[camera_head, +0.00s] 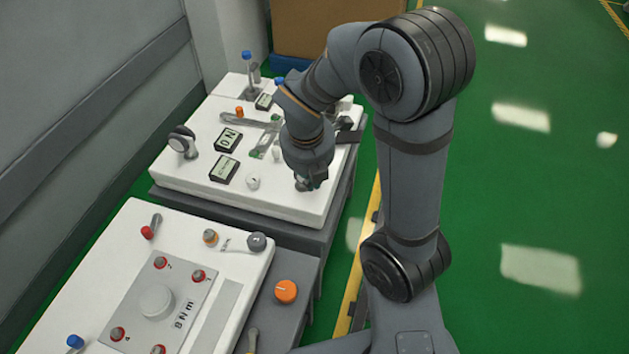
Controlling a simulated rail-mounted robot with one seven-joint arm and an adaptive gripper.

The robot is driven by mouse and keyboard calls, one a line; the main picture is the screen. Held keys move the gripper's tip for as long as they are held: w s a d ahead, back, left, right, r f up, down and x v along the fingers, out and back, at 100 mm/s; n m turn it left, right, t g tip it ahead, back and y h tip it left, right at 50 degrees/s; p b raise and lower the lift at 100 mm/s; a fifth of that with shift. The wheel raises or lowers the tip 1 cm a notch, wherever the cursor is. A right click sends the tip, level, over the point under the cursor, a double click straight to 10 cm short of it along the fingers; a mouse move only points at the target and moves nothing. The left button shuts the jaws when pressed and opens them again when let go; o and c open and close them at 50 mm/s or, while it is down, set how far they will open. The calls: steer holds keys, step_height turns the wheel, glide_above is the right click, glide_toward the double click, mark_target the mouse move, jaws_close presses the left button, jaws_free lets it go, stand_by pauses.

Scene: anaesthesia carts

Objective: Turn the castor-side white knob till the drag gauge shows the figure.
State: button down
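A small white knob (253,181) stands on the white top of the far cart, near its front edge. Two dark-framed displays lie to its left: a lower one (224,169) with small marks I cannot read, and an upper one (228,140) with large sideways characters. I cannot tell which is the drag gauge. My gripper (311,184) points down over the right front part of this top, to the right of the white knob and apart from it. Its fingers are small and dark, so their opening is unclear. My forearm hides part of the top's right side.
The near cart (110,270) has a big white dial (156,300) among several red knobs. An orange knob (286,291) sits on its grey side. A lever (184,142), a grey handle (250,121) and a blue-capped post (247,62) rise from the far top. Green floor lies right.

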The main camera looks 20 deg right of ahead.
steer(key=w+f+b, duration=0.1)
steer(key=f, duration=0.1)
steer(key=w+d+f+b, duration=0.1)
steer(key=f, duration=0.2)
steer(key=w+d+f+b, duration=0.1)
steer(key=w+f, duration=0.1)
steer(key=f, duration=0.1)
steer(key=shift+w+f, duration=0.1)
steer(key=shift+w+d, duration=0.35)
steer(key=shift+w, duration=0.25)
